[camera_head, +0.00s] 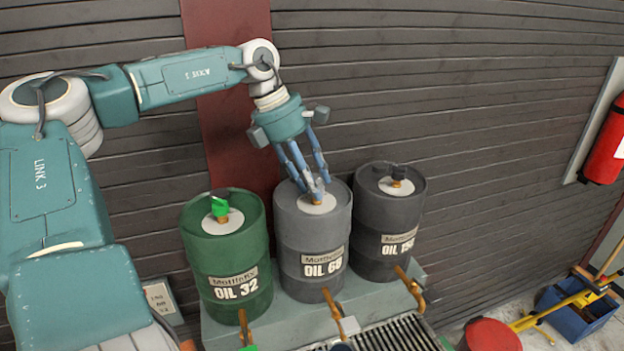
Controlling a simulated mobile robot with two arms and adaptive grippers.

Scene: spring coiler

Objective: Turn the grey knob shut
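Three oil drums stand in a row. The green drum (226,260) at the left, marked OIL 32, has a green knob (220,204) on top. The middle grey drum (300,238) is marked OIL 68. My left gripper (315,185) points down over it, its blue fingers converging at the brass fitting (316,197) on the lid. A grey knob there is mostly hidden by the fingers, and I cannot tell whether they grip it. The dark drum (375,225) at the right has a black knob (398,172). My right gripper is not in view.
The drums stand on a grey stand with a slatted grate (390,335) in front. Brass taps (410,289) stick out below the drums. A slatted wall (460,90) is close behind. A red extinguisher (606,145) and a blue bin (585,318) are at the far right.

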